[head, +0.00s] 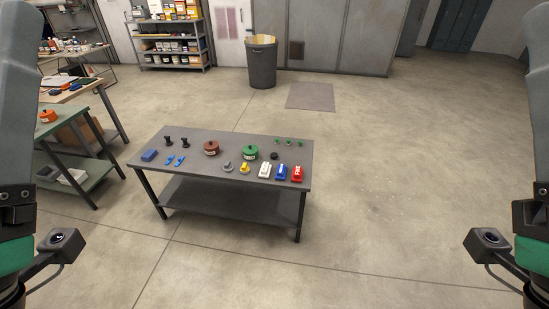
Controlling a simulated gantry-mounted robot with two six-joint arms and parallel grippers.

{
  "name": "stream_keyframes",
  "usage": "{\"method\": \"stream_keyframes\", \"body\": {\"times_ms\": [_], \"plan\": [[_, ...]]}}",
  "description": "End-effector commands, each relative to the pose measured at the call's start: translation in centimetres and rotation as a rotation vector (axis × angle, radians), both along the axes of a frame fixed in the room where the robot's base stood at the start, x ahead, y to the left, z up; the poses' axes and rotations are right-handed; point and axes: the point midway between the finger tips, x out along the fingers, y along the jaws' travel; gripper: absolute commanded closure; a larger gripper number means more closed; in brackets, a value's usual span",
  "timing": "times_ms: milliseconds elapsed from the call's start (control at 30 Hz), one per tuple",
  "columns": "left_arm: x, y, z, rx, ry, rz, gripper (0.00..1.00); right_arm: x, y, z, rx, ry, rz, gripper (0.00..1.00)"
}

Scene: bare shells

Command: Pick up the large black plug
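Two small upright black pieces that look like plugs, a left one (168,141) and a right one (185,142), stand near the back left of the grey table (225,193). The right one looks slightly bigger, but both are too small to tell for sure. A low round black piece (274,156) lies right of the green round container (250,153). My two arms hang at the left and right picture edges, well apart from the table. Their gripper fingers are out of view.
The table also holds a brown round container (211,149), blue pieces (149,155), a yellow piece (244,168), and white, blue and red boxes (297,174). A green-topped workbench (80,133) stands left. A bin (262,64) is behind. Floor to the right is clear.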

Motion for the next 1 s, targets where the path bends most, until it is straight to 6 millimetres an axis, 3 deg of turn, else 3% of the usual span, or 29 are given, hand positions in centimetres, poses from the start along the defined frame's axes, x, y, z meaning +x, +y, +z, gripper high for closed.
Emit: {"method": "stream_keyframes", "body": {"times_ms": [467, 567, 1000], "plan": [[0.00, 0.00, 0.00, 0.000, 0.000, 0.000, 0.17, 0.00, 0.00, 0.00, 0.000, 0.000, 0.000, 0.50], [0.00, 0.00, 0.00, 0.000, 0.000, 0.000, 0.02, -0.01, 0.00, 0.01, 0.000, 0.000, 0.000, 0.50], [-0.48, 0.04, 0.43, -0.056, -0.025, -0.061, 0.01, 0.00, 0.00, 0.00, 0.000, 0.000, 0.000, 0.50]]}}
